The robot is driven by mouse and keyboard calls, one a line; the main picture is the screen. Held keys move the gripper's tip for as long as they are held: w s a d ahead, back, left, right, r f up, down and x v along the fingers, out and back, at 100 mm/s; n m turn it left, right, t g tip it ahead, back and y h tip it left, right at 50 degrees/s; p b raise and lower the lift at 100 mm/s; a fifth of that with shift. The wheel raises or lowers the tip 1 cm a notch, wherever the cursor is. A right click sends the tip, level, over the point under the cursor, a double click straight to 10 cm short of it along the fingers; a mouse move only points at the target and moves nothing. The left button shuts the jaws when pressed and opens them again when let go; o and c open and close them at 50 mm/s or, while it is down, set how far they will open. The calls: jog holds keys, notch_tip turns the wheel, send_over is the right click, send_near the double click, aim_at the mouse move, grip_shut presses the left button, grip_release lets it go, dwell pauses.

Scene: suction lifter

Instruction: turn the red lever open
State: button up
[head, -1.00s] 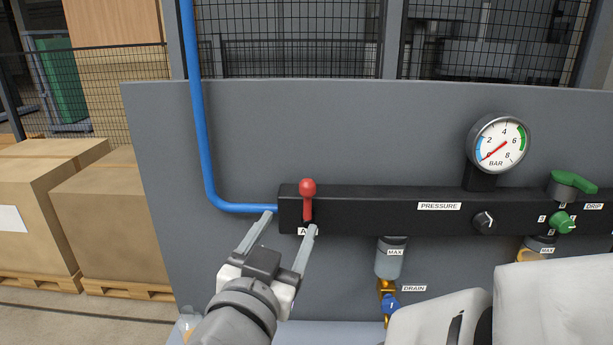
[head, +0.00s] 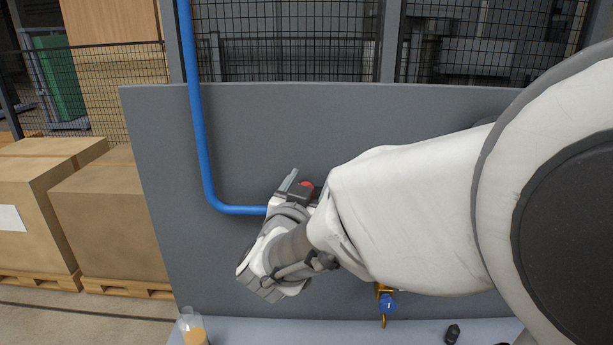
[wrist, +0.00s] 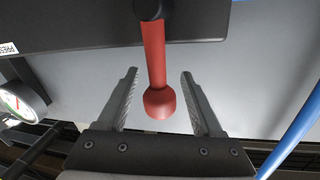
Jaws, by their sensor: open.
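The red lever (wrist: 155,55) shows in the wrist view, with its round knob (wrist: 160,103) between the two fingers of my gripper (wrist: 158,82). The fingers are apart, with a gap on each side of the knob. The lever's base sits on the black manifold bar (wrist: 90,22). In the head view only a bit of the red knob (head: 306,186) shows beside my gripper (head: 289,182). My arm hides most of the lever and the bar there.
A blue hose (head: 201,130) runs down the grey panel (head: 270,125) and bends toward the bar. A blue drain knob (head: 388,303) shows below my arm. A pressure gauge (wrist: 18,102) is at left in the wrist view. Cardboard boxes (head: 105,215) stand at left.

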grip_shut()
dwell(0.3)
dwell(1.1)
